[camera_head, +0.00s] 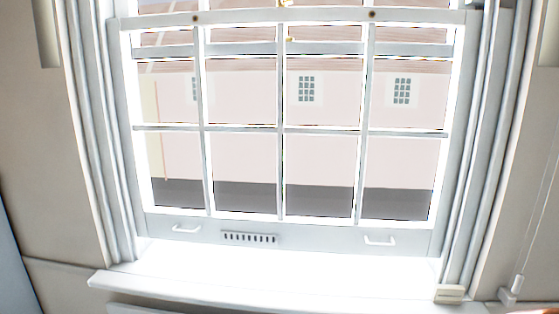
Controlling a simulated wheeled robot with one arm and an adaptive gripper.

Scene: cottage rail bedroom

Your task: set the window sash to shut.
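The white window sash (330,232) fills the middle of the camera_head view, with several glass panes and a wide bottom rail. The rail has a left lift handle (186,229), a right lift handle (380,240) and a slotted vent (249,239) between. The sash's top rail (240,18) sits above a second crossbar (250,48) seen through the glass. My gripper is not in view.
The white sill (230,291) juts out below the window. A small cream block (449,293) is at its right end. A thin rod or cord (523,250) hangs on the right wall. A small orange-brown thing at the bottom right edge is cut off.

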